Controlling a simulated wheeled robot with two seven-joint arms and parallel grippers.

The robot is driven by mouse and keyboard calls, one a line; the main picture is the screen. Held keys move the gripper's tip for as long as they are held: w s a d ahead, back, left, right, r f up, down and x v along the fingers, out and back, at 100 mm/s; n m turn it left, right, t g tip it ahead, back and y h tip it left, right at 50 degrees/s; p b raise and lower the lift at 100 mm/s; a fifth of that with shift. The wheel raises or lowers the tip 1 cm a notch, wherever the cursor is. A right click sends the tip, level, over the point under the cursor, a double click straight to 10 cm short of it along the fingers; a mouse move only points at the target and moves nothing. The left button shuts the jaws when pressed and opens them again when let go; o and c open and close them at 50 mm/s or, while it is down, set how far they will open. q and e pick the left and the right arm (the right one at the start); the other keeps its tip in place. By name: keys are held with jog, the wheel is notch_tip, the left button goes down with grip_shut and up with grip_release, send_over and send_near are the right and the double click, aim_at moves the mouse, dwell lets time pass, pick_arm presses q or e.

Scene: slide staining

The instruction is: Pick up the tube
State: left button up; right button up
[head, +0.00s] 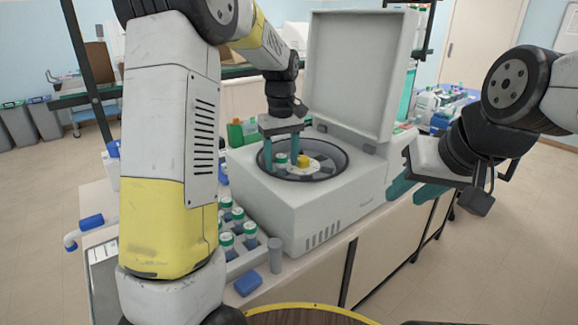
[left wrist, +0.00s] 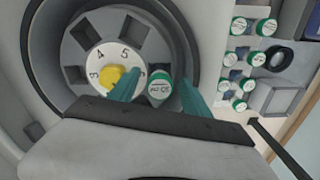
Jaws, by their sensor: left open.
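A tube with a green and white cap (head: 281,160) sits in a slot of the centrifuge rotor, and it also shows in the left wrist view (left wrist: 159,87). My left gripper (head: 283,152) is open inside the centrifuge bowl. In the left wrist view its teal fingers (left wrist: 158,92) stand on either side of the tube cap, apart from each other. The tube's body is hidden in the rotor. My right gripper (head: 410,180) hangs to the right of the centrifuge, its teal fingers seen from the side and no held thing visible.
The white centrifuge (head: 300,220) has its lid (head: 350,75) raised behind the bowl. The rotor has a yellow knob (head: 303,161) and numbered slots. A rack (head: 240,262) with several capped tubes stands left of the centrifuge.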

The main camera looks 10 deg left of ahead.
pick_arm(q)
notch_tip(320, 180, down, 2)
jog(key=shift+c, duration=0.3)
grip_shut()
